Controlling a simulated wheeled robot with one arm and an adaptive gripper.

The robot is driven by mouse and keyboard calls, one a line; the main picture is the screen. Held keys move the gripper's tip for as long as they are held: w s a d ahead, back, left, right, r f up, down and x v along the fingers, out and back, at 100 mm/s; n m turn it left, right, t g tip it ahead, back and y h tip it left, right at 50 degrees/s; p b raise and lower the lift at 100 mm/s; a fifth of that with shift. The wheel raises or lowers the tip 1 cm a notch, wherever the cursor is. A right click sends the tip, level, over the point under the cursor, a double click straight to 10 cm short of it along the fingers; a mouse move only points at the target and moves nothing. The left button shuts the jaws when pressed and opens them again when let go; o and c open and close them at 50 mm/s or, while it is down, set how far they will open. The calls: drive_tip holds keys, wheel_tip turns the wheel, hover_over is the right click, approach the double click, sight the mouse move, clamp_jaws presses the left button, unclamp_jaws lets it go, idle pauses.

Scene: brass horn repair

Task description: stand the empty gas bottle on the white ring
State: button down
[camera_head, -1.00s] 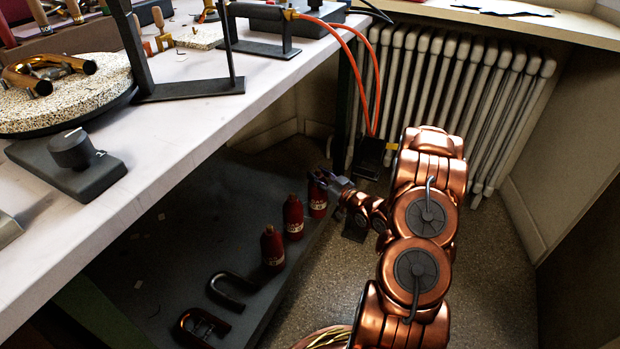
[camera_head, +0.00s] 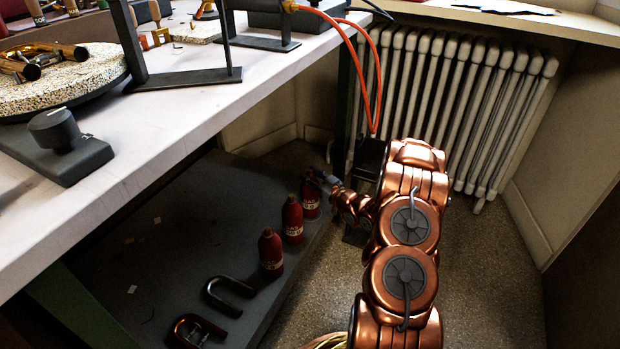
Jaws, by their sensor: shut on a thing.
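Three red gas bottles with pale labels stand in a row on the dark low shelf under the bench: a near one (camera_head: 271,254), a middle one (camera_head: 292,220) and a far one (camera_head: 311,203). My gripper (camera_head: 317,180) reaches in from the right and is shut on the far bottle at its top. That bottle looks upright; I cannot tell whether its base touches the shelf. The fingers are small and partly blend with the bottle. I cannot tell from the labels which bottle is empty. I see no white ring in this view.
Two dark U-shaped pieces, one behind (camera_head: 229,295) and one in front (camera_head: 196,331), lie on the shelf (camera_head: 165,262). The bench (camera_head: 150,140) overhangs it. An orange hose (camera_head: 377,85) hangs down by the radiator (camera_head: 455,110). The shelf's left part is mostly clear.

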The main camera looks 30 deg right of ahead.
drive_tip(key=c, duration=0.7)
unclamp_jaws()
drive_tip(key=shift+o, duration=0.2)
drive_tip(key=shift+s, duration=0.1)
